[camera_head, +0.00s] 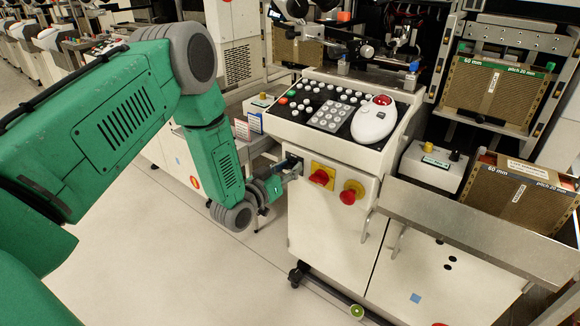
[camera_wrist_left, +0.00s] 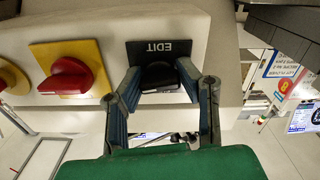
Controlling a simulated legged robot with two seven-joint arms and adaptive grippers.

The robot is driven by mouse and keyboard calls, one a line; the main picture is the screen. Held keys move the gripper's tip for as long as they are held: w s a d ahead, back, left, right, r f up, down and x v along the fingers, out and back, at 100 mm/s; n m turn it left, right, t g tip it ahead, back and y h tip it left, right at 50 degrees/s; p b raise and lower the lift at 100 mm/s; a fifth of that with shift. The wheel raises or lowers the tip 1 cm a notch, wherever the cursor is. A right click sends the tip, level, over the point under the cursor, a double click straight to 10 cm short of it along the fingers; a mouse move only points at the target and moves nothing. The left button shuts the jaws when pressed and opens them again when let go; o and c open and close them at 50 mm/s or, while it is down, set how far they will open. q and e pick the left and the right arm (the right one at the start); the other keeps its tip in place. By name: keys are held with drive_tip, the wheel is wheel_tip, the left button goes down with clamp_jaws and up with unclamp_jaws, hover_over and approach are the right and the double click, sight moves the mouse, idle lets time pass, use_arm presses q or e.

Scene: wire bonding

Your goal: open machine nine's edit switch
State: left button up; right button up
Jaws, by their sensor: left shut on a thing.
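The edit switch is a black knob (camera_wrist_left: 160,76) on a black plate (camera_wrist_left: 158,50) lettered EDIT, upside down in the left wrist view. In the head view its dark plate (camera_head: 293,159) sits at the left end of the machine's front panel, partly hidden by my gripper. My left gripper (camera_head: 284,174) reaches it from the left. In the left wrist view its blue-grey fingers (camera_wrist_left: 160,82) lie on both sides of the knob and are shut on it. The knob's exact turn is hard to tell. My right gripper is in neither view.
Two red rotary switches on yellow plates, one near (camera_head: 320,176) and one farther right (camera_head: 350,194), are beside the edit switch. A sloped keypad console (camera_head: 330,110) with a white mouse-like device (camera_head: 374,122) is above. Open floor (camera_head: 200,260) lies left of the cabinet.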

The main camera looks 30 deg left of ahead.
use_arm(q)
drive_tip(key=shift+s+f, duration=0.25)
drive_tip(key=shift+f, duration=0.15)
drive_tip(key=o, duration=1.1)
drive_tip(key=shift+o, duration=0.4)
drive_tip(key=shift+w+a+r, duration=0.1)
drive_tip(key=shift+r, duration=0.1)
drive_tip(key=shift+s, duration=0.25)
drive_tip(key=s+a, duration=0.1)
drive_tip(key=s, duration=1)
drive_tip(key=shift+s, duration=0.2)
